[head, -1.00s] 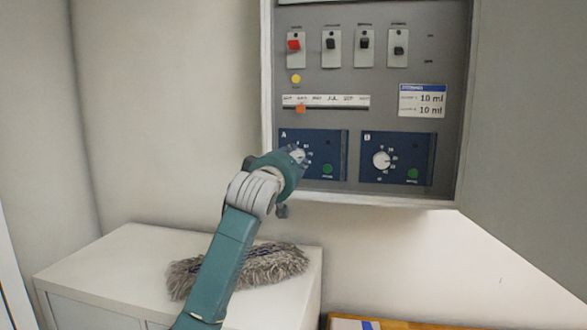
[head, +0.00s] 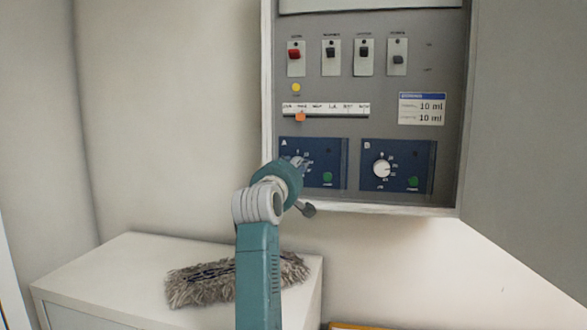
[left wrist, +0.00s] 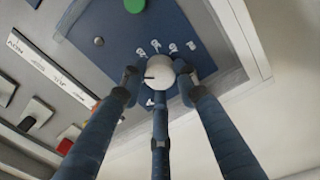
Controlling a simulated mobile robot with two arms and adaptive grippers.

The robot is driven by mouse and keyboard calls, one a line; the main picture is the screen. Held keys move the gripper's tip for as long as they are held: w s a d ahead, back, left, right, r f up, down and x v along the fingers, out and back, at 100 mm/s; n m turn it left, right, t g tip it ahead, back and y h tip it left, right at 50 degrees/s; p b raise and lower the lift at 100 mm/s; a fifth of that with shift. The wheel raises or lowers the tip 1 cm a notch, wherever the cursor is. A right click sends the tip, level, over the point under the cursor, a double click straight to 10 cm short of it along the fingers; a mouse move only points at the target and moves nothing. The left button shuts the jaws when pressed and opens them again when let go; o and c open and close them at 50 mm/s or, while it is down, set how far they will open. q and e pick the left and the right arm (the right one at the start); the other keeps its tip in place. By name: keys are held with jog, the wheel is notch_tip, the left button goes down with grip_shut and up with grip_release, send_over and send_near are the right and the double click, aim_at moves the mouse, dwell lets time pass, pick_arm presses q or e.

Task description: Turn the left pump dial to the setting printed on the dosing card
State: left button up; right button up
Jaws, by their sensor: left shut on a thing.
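The left pump dial is a white round knob (left wrist: 160,72) on the blue panel marked A (head: 318,153). In the left wrist view the fingers of my left gripper (left wrist: 160,85) are shut around this knob. A dark pointer line shows on the knob, toward the picture's left; printed numbers stand around it, too small to read surely. In the head view my gripper (head: 292,165) hides most of this dial. The dosing card (head: 422,108) is white with a blue header and shows 10 ml on both lines. My right gripper is not in view.
The right pump panel B has a white dial (head: 382,169) and a green button (head: 413,182). Several switches (head: 331,57) and a slider with an orange tab (head: 300,117) sit above. A grey mop head (head: 200,282) lies on the white cabinet (head: 110,262). The open cabinet door stands right.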

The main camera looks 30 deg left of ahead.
pick_arm(q)
jog(key=shift+w+d+f, duration=0.1)
jog(key=shift+f, duration=0.25)
jog(key=o, duration=1)
jog(key=shift+o, duration=0.8)
jog(key=shift+r, duration=0.25)
jog(key=v, duration=1.2)
jog(key=shift+d+f, duration=0.1)
jog(key=shift+d, duration=0.05)
